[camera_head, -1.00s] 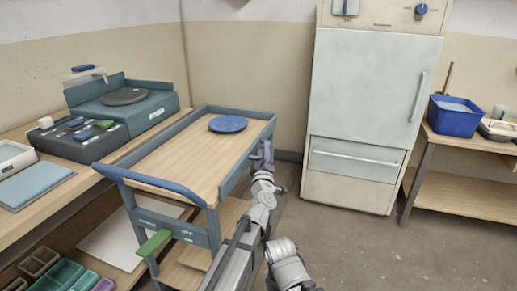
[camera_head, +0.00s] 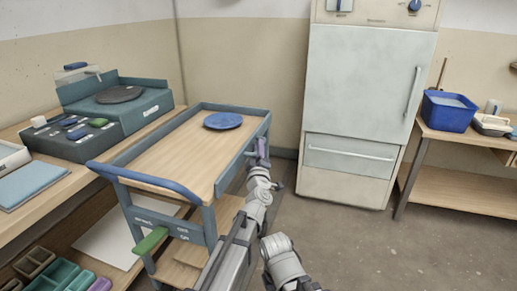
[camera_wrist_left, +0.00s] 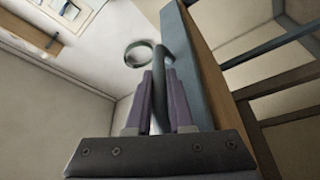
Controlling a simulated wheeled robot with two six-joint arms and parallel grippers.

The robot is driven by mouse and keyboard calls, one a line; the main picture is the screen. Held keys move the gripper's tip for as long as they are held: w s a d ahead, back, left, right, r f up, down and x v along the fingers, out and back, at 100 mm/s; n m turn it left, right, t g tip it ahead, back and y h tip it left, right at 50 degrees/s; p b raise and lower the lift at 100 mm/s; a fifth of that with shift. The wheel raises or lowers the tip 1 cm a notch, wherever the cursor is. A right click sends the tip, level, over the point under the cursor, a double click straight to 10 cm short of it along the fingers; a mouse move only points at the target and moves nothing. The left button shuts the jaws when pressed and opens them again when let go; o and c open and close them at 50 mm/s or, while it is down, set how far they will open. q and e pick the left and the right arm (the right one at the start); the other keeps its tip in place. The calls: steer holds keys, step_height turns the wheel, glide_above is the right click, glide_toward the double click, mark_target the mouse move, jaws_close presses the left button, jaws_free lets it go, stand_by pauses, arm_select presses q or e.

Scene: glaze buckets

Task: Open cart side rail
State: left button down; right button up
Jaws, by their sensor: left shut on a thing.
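The cart (camera_head: 165,165) has a wooden top, blue-grey rails and a blue push handle (camera_head: 145,183) at its near end. Its right side rail (camera_head: 237,163) stands along the edge of the top. My left gripper (camera_head: 261,149) is at the outer side of that rail, near its far end. In the left wrist view, the purple fingers (camera_wrist_left: 161,98) are shut around a blue-grey bar (camera_wrist_left: 161,62) beside the rail (camera_wrist_left: 188,65). A round ring (camera_wrist_left: 139,54) shows just beyond the fingers.
A blue plate (camera_head: 223,120) lies on the cart top. A workbench (camera_head: 60,205) with devices stands close along the cart's left. A pale cabinet (camera_head: 365,85) stands behind to the right, and a side table (camera_head: 470,135) holds a blue tub (camera_head: 449,111). Floor right of the cart is clear.

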arm_select(q)
steer(key=shift+f, duration=0.1)
steer(key=shift+s+d+f+m+g+h+b, duration=0.25)
steer(key=shift+f+m+h+b, duration=0.95)
steer(key=shift+m, duration=2.4)
steer(key=shift+w+d+f+m+h+b, duration=0.1)
steer(key=shift+d+f+m+h+b, duration=0.35)
steer(key=shift+m+h+b, duration=2.3)
steer(key=shift+s+d+f+m+g+h+b, duration=0.2)
steer(key=shift+f+m+h, duration=0.8)
steer(key=shift+m, duration=3.45)
steer(key=c, duration=1.1)
jaws_free()
